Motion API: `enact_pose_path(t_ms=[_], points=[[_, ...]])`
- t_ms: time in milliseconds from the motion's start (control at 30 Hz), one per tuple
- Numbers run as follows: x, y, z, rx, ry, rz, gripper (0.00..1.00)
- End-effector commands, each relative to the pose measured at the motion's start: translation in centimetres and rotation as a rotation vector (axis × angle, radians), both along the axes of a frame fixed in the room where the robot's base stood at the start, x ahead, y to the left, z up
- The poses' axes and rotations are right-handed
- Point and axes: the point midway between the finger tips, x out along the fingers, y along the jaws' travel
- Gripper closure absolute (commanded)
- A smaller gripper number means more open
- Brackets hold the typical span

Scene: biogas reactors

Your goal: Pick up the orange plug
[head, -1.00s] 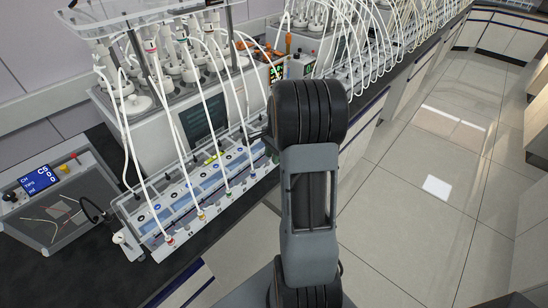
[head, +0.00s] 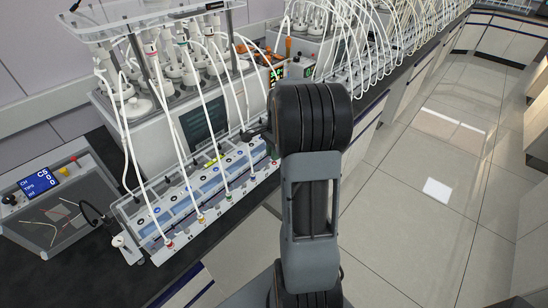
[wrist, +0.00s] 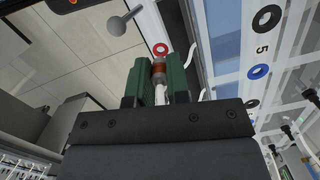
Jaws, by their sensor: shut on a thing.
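The orange plug (wrist: 158,68), brownish orange with a white tube end below it, sits between the two green fingers of my gripper (wrist: 158,80) in the wrist view. The fingers are shut on it. A red-ringed round port (wrist: 161,49) shows just past the plug; I cannot tell whether the plug is clear of it. In the head view my arm hides the plug and most of my gripper, near the right end of the white port row (head: 205,195).
White tubes run from the reactor bottles (head: 165,65) to the coloured plugs in the port row. A grey instrument with a blue display (head: 42,180) stands at left. Another tubed rack is behind my arm. The floor (head: 430,190) at right is clear.

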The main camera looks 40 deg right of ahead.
Motion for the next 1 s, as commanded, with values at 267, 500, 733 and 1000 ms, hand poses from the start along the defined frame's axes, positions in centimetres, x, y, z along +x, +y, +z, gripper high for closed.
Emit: enact_pose_path(t_ms=[267, 500, 733, 1000], points=[[-4.0, 1.4, 5.5, -0.004, -0.006, -0.002, 1.00], [-8.6, 3.1, 8.1, -0.003, -0.004, -0.002, 1.00], [-11.7, 4.2, 9.6, -0.002, -0.002, -0.002, 1.00], [-13.2, 4.7, 10.3, 0.000, 0.001, 0.000, 1.00]])
